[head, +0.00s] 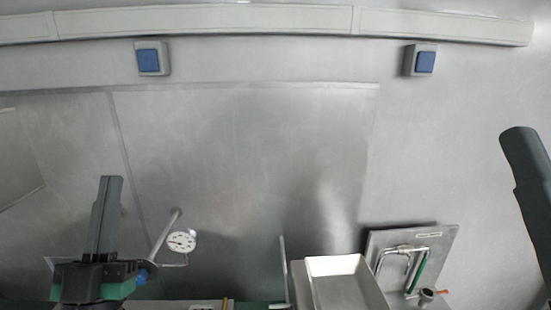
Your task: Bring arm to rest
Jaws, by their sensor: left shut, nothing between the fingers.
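My left gripper (110,182) is at the lower left, with its dark fingers together and pointing up in the picture. It is shut and holds nothing. Its green and black body is below the fingers, at the bottom edge. A dark grey part of my right arm (530,185) comes in at the right edge; no right gripper fingers show.
A round white dial gauge (181,242) on a metal rod is just right of my left gripper. A white tray (378,286) and a metal panel with pipes (440,243) are at the lower right. Blue switches (149,61) are on the grey wall above.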

